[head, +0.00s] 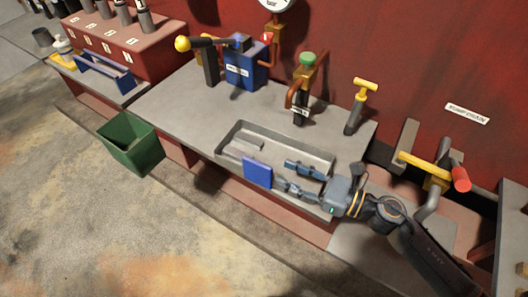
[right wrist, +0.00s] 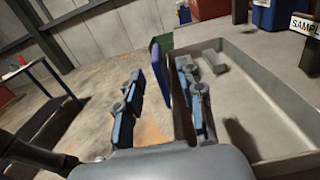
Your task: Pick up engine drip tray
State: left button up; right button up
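The engine drip tray (head: 290,141) is a long, shallow grey tray on the grey bench, with a blue plate (head: 257,173) on its front side. The tray also fills the right of the right wrist view (right wrist: 262,90), and the blue plate stands ahead of the fingers there (right wrist: 157,68). My right gripper (head: 284,174) reaches in from the right, low over the tray's front side. Its two blue-padded fingers (right wrist: 162,80) are apart, one over the tray's inside and one outside its front wall. I cannot tell whether they touch it. My left gripper is not in view.
Behind the tray are a blue box with a lever (head: 245,66), a green-topped valve (head: 306,62) and a yellow T-handle (head: 363,88). A yellow-handled pipe (head: 425,163) stands at the right.

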aim_at(251, 159)
jog(key=p+x, duration=0.1)
jog(key=x, duration=0.3)
jog(key=shift+w+a, duration=0.15)
jog(key=shift+a, duration=0.05)
jog(key=shift+w+a, duration=0.15)
jog(key=shift+a, duration=0.05)
jog(key=a, duration=0.1)
jog(key=p, duration=0.1)
jog(key=a+p, duration=0.1)
jog(key=shift+w+a+r, duration=0.35)
jog(key=shift+w+a, duration=0.05)
jog(key=shift+f+p+x, duration=0.25)
jog(key=shift+p+x, duration=0.1)
jog(key=shift+x, duration=0.7)
jog(key=shift+w+a, duration=0.15)
jog(key=shift+f, duration=0.1)
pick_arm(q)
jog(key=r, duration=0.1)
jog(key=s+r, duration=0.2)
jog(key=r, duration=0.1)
pick_arm(e)
grip_shut()
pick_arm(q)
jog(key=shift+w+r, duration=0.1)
